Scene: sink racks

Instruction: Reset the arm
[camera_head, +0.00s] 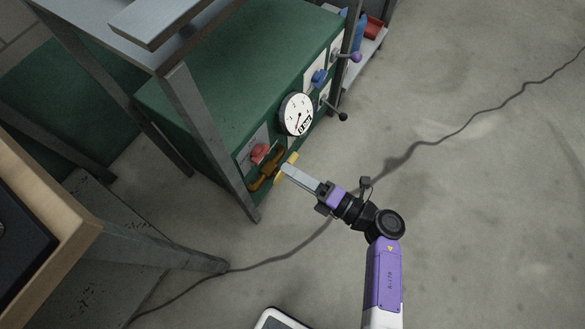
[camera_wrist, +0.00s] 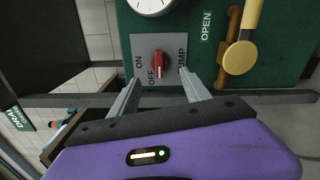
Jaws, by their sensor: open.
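My gripper (camera_head: 284,171) is open and empty, extended toward the front of a green cabinet (camera_head: 228,75). In the wrist view its two fingers (camera_wrist: 161,77) are spread apart. A red rotary knob (camera_head: 259,152) sits on a grey plate marked ON, OFF and PUMP; in the wrist view the knob (camera_wrist: 158,64) shows just beyond and between the fingertips. I cannot tell whether the fingers touch the plate. A yellow lever (camera_wrist: 240,50) is right of the fingers, beside the word OPEN; in the head view the lever (camera_head: 266,174) is close to the fingertips.
A round dial gauge (camera_head: 297,114), a blue knob (camera_head: 319,77) and levers with purple (camera_head: 355,56) and black (camera_head: 342,117) balls line the cabinet front. A metal frame post (camera_head: 205,140) stands left of the gripper. A cable (camera_head: 440,143) crosses the open floor at right.

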